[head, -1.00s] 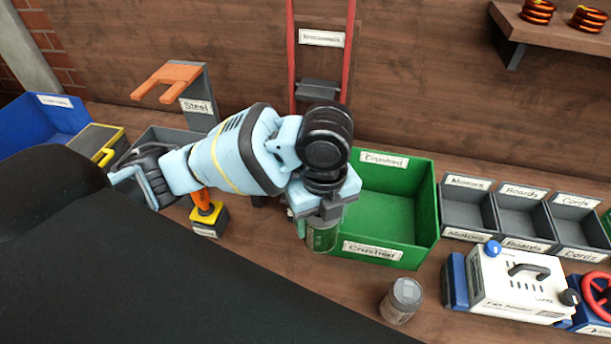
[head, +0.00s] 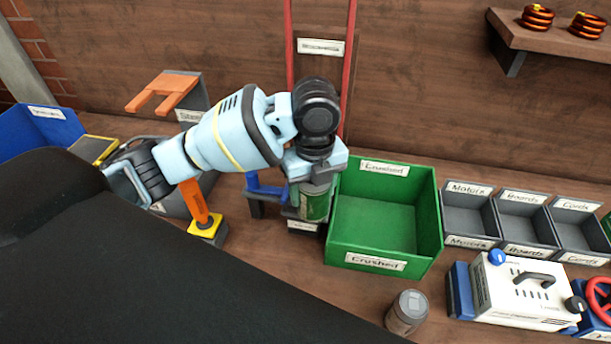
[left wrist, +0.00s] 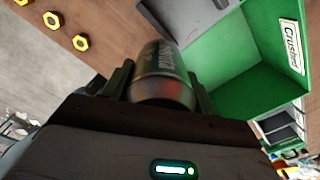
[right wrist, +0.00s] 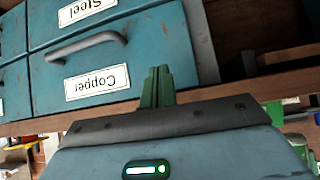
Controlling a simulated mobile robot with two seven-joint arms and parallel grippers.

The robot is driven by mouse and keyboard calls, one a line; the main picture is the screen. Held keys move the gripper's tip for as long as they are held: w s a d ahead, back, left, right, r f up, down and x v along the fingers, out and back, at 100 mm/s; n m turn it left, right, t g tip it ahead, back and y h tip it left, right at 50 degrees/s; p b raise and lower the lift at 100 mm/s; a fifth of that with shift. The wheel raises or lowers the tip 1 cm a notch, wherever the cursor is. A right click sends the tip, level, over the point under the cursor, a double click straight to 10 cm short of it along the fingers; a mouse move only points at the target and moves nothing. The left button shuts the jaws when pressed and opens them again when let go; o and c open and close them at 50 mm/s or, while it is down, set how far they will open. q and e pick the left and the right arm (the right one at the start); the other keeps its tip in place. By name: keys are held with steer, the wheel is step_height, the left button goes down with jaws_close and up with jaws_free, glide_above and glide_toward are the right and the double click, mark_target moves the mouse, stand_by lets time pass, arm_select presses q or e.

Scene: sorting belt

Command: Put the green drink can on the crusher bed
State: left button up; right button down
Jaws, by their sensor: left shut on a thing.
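My left gripper (head: 314,186) is shut on the green drink can (head: 315,204) and holds it upright, left of the green Crushed bin. In the left wrist view the can (left wrist: 162,80) sits between the two fingers (left wrist: 160,84). The crusher has red rails (head: 348,75) and stands behind my left wrist. Its low dark base with a white label (head: 303,227) shows just below the can; the bed is mostly hidden, and I cannot tell whether the can touches it. My right gripper (right wrist: 157,86) shows only in the right wrist view, fingers together and empty.
The green Crushed bin (head: 435,225) stands close to the can's right. A blue lever (head: 267,189) and an orange-handled tool (head: 195,203) are to its left. A grey can (head: 407,312) stands at the front. Drawers (right wrist: 110,60) face my right gripper.

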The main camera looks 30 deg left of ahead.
arm_select(q)
steer(key=shift+w+a+f, duration=0.7)
steer(key=shift+w+a, duration=0.1)
steer(key=shift+w, duration=0.25)
steer(key=shift+w+a+f, duration=0.65)
steer(key=shift+w+a, duration=0.1)
steer(key=shift+w, duration=0.3)
steer(key=shift+w+a+f, duration=0.7)
steer(key=shift+w+a, duration=0.1)
steer(key=shift+w, duration=0.25)
steer(key=shift+f, duration=0.2)
steer(key=o, duration=0.9)
steer(key=shift+o, duration=0.2)
step_height(320, 180, up, 12)
steer(key=shift+r, duration=0.15)
